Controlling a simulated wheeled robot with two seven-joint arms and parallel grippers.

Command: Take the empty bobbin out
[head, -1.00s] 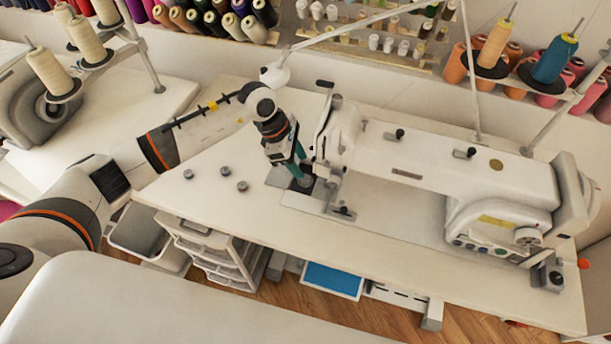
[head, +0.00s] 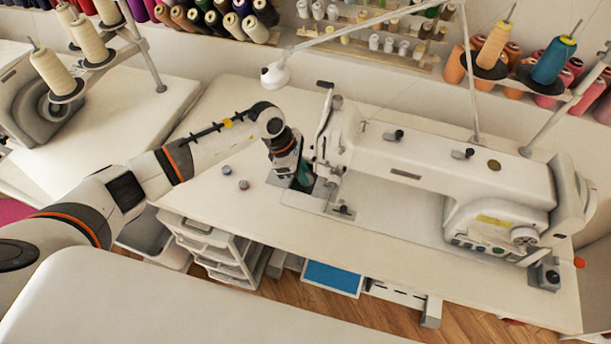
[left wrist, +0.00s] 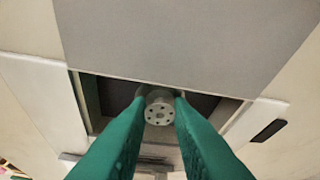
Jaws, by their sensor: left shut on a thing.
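The white sewing machine (head: 455,185) stands on the table. My left gripper (head: 303,184) is at the left end of its bed, pointing down, below the machine's head. In the left wrist view, its two green fingers (left wrist: 160,98) are shut on a pale round bobbin (left wrist: 159,114) with several small holes in its face. The bobbin is at a dark rectangular opening (left wrist: 205,104) in the bed, beside a grey plate (left wrist: 180,45). I cannot tell whether it is clear of the opening. In the head view the bobbin is hidden by the gripper. My right gripper is not in view.
Two small grey bobbins (head: 228,170) (head: 244,185) lie on the white table (head: 350,240) left of the machine. A white lamp (head: 275,76) hangs above my left arm. Thread cones and spools line the back. The table front is clear.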

